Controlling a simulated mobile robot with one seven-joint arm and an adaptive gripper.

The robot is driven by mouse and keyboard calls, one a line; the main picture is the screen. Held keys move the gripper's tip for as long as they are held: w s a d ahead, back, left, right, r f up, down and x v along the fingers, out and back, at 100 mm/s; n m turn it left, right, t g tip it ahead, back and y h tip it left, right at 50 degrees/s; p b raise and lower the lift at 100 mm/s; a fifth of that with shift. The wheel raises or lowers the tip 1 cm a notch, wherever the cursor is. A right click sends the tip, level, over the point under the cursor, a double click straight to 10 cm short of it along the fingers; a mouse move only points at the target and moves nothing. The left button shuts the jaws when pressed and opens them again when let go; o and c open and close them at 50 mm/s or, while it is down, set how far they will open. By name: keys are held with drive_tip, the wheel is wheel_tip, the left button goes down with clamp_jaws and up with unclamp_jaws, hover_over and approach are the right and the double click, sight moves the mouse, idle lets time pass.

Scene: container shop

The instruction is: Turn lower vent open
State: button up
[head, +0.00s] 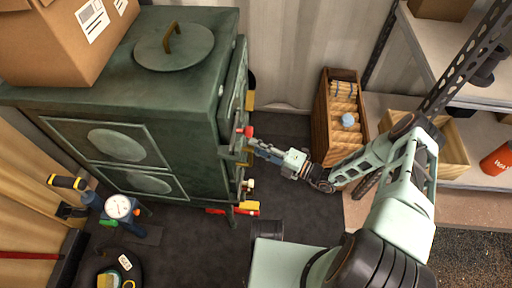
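A dark green metal stove (180,100) stands at the left, its front facing right and seen nearly edge-on. Small fittings stick out from that front: a red piece (245,131), a brass piece (243,158) and a pale knob (249,184) lower down. I cannot tell which of them belongs to the lower vent, or its setting. My gripper (253,147) reaches left to the stove front, between the red piece and the brass piece. Its fingertips are too small and overlapped to show whether they are open or touching anything.
A cardboard box (45,45) sits on the stove top beside a round lid (174,47). A wooden crate (321,130) and shelving (460,60) stand at the right.

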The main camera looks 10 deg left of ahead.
drive_tip(key=shift+w+a, duration=0.1)
drive_tip(key=shift+a, duration=0.1)
clamp_jaws()
drive_tip(key=shift+f+b, duration=0.1)
drive_tip(key=shift+b, duration=0.2)
drive_tip(key=shift+w+f+n+g+y+b, duration=0.2)
drive_tip(key=shift+n+y, duration=0.4)
drive_tip(key=shift+n, duration=1)
drive_tip(key=shift+s+r+n+g+y+b, duration=0.15)
drive_tip(key=shift+n+y+b, duration=0.35)
drive_tip(key=shift+n, duration=1.1)
drive_tip(key=shift+w+f+n+g+y+b, duration=0.15)
drive_tip(key=shift+n+y, duration=0.55)
drive_tip(key=shift+n, duration=0.9)
drive_tip(key=shift+r, duration=0.15)
